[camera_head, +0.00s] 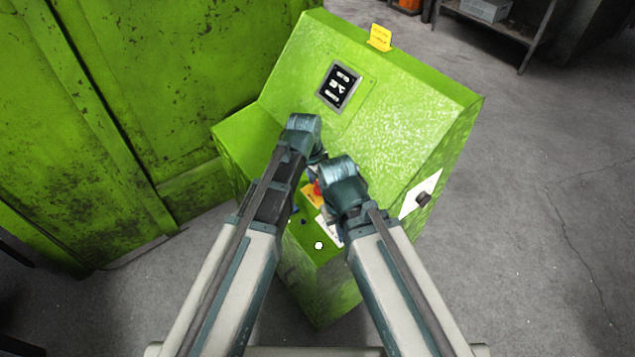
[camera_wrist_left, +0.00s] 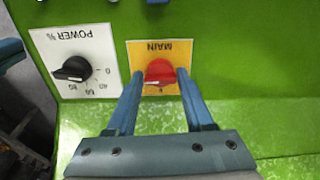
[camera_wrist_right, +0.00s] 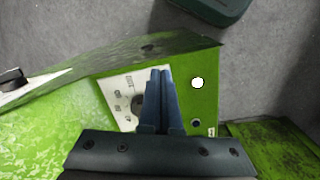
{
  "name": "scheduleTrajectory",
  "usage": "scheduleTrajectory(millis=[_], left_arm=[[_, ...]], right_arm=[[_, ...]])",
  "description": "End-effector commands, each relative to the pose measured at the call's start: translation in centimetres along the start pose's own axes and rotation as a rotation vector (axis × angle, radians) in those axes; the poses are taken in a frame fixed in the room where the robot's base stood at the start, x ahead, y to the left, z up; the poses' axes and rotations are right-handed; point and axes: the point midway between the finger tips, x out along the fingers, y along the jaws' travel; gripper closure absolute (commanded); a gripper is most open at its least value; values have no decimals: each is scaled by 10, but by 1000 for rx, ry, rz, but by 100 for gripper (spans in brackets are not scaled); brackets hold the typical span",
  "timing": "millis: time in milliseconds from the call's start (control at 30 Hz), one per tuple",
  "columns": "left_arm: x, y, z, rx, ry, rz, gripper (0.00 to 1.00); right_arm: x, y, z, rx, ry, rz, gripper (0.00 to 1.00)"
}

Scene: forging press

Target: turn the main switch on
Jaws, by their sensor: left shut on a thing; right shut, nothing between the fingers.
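The main switch is a red knob (camera_wrist_left: 160,73) on a yellow plate marked MAIN (camera_wrist_left: 146,49) in the left wrist view. In the head view the red knob (camera_head: 317,188) shows partly between my two arms. My left gripper (camera_wrist_left: 160,76) has one finger on each side of the knob and is shut on it. The exact contact at the fingertips is hard to see. My right gripper (camera_wrist_right: 161,72) is shut and empty, above a white dial plate (camera_wrist_right: 120,92) on the console. Its fingers partly hide the plate's black knob.
A black power dial (camera_wrist_left: 72,69) sits beside the main switch. A white round button (camera_wrist_right: 197,83) is beside my right fingers. The green console (camera_head: 420,100) carries a display (camera_head: 339,86) and a black side knob (camera_head: 423,199). Green cabinet doors (camera_head: 60,120) stand at left.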

Motion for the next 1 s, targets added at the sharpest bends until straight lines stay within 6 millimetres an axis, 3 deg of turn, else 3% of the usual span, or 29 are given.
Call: scheduleTrajectory(millis=[733,767,900,1000], left_arm=[[0,1,2,81,-5,3,100],[0,1,2,81,-5,3,46],[0,1,1,80,-3,2,21],[0,0,1,79,-3,2,18]], right_arm=[[0,0,0,0,0,0,100],[0,0,0,0,0,0,100],[0,0,0,0,0,0,100],[0,0,0,0,0,0,100]])
